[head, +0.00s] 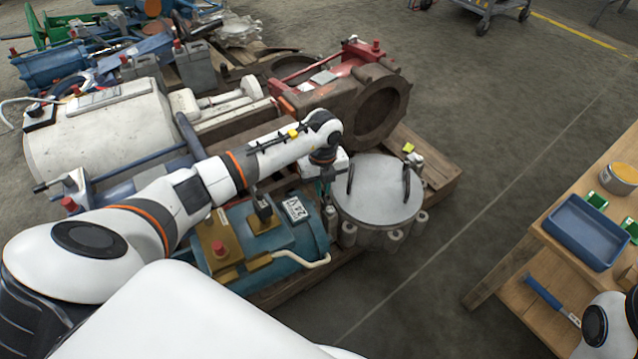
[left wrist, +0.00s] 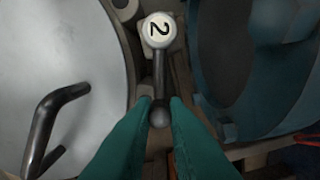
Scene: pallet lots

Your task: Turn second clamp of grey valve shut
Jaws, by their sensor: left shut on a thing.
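The grey valve (head: 380,190) stands at the right end of the pallet, its round pale lid facing up with two dark handles; the lid fills the left of the left wrist view (left wrist: 60,70). Beside its rim is the second clamp (left wrist: 158,62), a dark bar with a white knob marked 2 (left wrist: 158,30) at one end and a grey ball at the other. My left gripper (left wrist: 160,106) is shut on the ball end of the bar, between teal fingers. In the head view my left gripper (head: 326,180) is at the lid's left edge, partly hidden by the wrist.
A teal-blue machine (head: 270,238) stands close left of the valve. A rusty red valve body (head: 345,95) lies behind it. A wooden bench (head: 545,235) with a blue tray (head: 585,232) is at the right. Floor between pallet and bench is clear.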

